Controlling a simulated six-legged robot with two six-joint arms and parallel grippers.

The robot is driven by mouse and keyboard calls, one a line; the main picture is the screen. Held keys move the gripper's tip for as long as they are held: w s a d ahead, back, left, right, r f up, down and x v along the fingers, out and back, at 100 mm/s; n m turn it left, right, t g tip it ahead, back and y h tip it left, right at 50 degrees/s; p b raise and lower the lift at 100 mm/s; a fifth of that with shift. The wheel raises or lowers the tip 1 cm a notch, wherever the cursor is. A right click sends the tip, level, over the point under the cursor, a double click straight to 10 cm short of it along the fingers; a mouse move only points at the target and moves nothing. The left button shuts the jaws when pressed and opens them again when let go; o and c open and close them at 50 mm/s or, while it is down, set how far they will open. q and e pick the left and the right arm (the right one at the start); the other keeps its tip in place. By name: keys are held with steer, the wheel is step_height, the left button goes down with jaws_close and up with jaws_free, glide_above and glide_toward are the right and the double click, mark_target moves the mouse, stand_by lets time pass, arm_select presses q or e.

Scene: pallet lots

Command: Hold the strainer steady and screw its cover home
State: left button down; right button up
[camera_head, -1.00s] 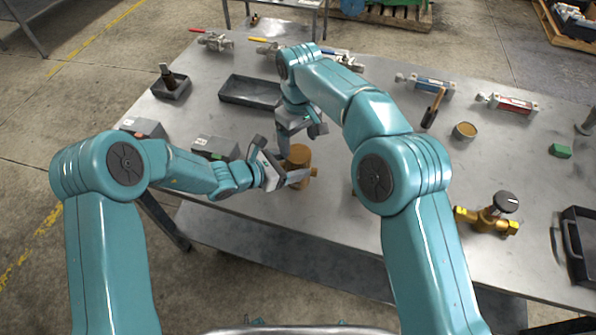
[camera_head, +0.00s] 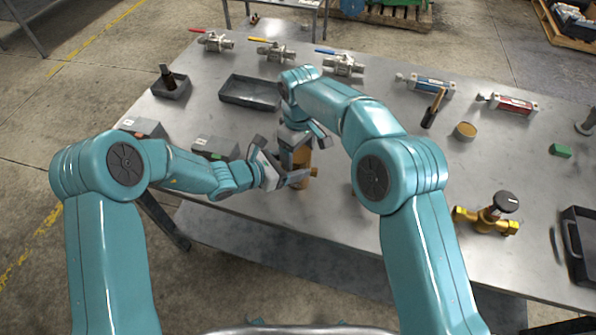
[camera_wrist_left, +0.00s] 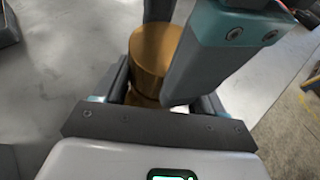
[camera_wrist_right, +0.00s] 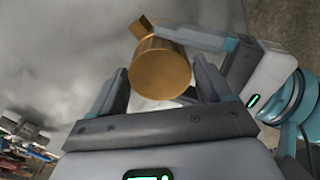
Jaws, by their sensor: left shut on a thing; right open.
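The brass strainer (camera_head: 303,180) stands upright near the table's front edge, partly hidden by my grippers. Its round cover (camera_wrist_left: 155,50) is on top; its flat end (camera_wrist_right: 160,78) shows in the right wrist view. I cannot tell how far it is screwed in. My left gripper (camera_head: 292,178) is shut on the strainer body from the left, below the cover. My right gripper (camera_head: 301,150) is over the strainer from above, open, with a finger on either side of the cover.
Several valves (camera_head: 343,64) line the back edge. A brass valve with a black knob (camera_head: 487,214), a round tin (camera_head: 465,131) and a brush (camera_head: 433,108) are on the right.

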steer(key=shift+f, duration=0.9)
steer(key=c, duration=0.8)
steer(key=m, duration=0.6)
steer(key=shift+m, duration=0.3)
steer(key=shift+c, duration=0.2)
steer(key=o, duration=1.2)
steer(key=shift+c, duration=0.2)
